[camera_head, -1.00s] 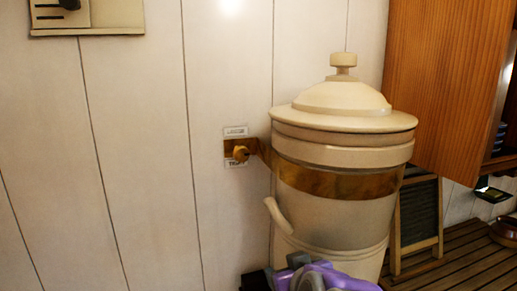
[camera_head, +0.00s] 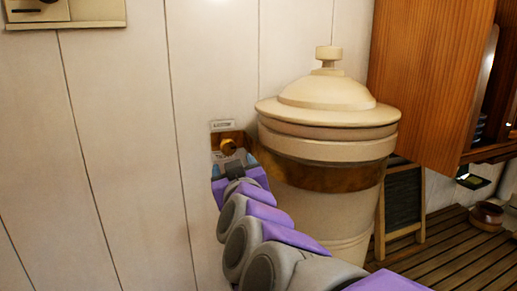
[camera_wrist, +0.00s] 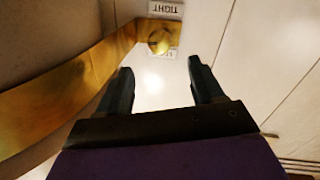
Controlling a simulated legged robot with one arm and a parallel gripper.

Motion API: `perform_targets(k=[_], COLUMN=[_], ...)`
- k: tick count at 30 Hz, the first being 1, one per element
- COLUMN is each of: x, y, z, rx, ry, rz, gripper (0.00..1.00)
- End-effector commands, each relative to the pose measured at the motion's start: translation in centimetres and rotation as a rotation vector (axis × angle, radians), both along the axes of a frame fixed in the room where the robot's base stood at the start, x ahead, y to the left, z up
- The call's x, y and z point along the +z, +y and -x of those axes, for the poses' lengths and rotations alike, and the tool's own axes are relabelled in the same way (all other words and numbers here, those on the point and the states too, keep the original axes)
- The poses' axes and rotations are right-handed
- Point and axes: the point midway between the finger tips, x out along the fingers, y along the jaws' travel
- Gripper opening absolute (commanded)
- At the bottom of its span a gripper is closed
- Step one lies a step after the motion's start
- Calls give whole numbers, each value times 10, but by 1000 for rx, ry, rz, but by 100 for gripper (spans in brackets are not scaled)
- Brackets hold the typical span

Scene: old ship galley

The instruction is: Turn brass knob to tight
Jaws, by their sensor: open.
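The brass knob (camera_head: 228,146) sits on a small brass plate on the white panelled wall, at the end of a brass band around a cream canister. In the wrist view the knob (camera_wrist: 159,42) is ahead of my gripper (camera_wrist: 160,72), beyond the fingertips and roughly centred between them. My gripper is open and empty, apart from the knob. A label reading TIGHT (camera_wrist: 165,9) shows upside down in the wrist view; another label on the opposite side of the knob is partly hidden. In the head view my arm covers the area just below the knob.
The lidded cream canister (camera_head: 325,122) stands close to the right of the knob, with its brass band (camera_head: 320,177) running to the plate. A wooden cabinet door (camera_head: 430,75) hangs at right above a slatted counter (camera_head: 440,262).

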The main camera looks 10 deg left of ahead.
Motion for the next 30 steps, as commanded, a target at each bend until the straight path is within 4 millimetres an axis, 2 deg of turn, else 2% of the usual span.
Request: perform_targets(k=[21,30], x=[-1,1], y=[44,53], z=[-91,-111], rx=[0,-1], ry=[2,-1], rz=[0,-1], gripper=[67,67])
